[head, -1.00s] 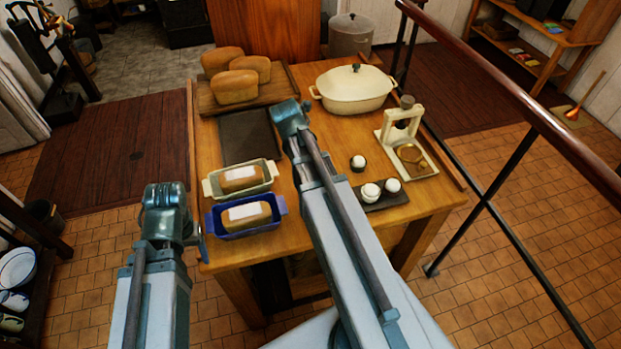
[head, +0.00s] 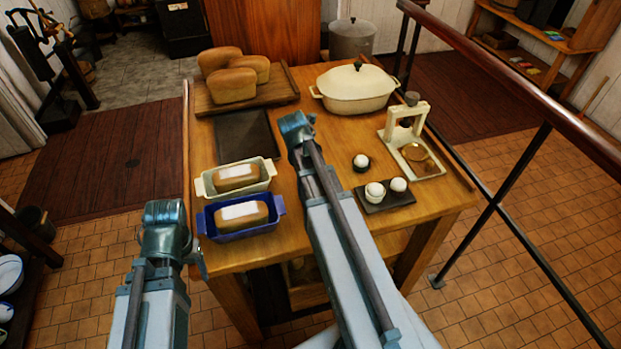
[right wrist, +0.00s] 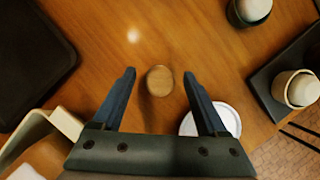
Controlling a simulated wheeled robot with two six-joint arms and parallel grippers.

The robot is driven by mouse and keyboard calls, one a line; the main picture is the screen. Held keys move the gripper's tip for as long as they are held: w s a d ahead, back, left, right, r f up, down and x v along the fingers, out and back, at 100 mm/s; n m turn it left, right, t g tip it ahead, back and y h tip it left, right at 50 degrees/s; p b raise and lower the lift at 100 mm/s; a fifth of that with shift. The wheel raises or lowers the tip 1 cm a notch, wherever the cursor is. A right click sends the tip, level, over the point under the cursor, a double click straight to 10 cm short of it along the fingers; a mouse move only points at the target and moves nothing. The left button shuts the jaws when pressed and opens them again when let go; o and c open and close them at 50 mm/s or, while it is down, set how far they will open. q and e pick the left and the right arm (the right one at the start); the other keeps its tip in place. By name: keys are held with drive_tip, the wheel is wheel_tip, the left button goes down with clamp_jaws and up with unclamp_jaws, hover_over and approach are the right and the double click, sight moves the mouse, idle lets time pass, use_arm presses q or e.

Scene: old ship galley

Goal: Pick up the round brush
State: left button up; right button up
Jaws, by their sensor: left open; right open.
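A small round wooden thing (right wrist: 160,82), which looks like the top of the round brush, stands on the table between the fingertips of my right gripper (right wrist: 159,76) in the right wrist view. The fingers are open on either side of it and do not touch it. Its bristles do not show from above. In the head view my right arm hides it, and my right gripper's fingers are hidden too. My left gripper (head: 199,262) is at the table's near left edge, beside the blue loaf tin, and holds nothing that I can see.
A white round dish or lid (right wrist: 226,119) lies close to the right finger. On the table (head: 310,240) stand a blue tin (head: 243,231), a cream tin (head: 206,186), a cream casserole (head: 355,92), a dark tray (head: 403,198) with egg cups, and loaves on a board (head: 283,97).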

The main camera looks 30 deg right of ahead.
drive_tip(key=shift+d+f, duration=0.1)
drive_tip(key=shift+f, duration=0.1)
drive_tip(key=shift+w, duration=0.1)
clamp_jaws()
drive_tip(key=shift+r, duration=0.15)
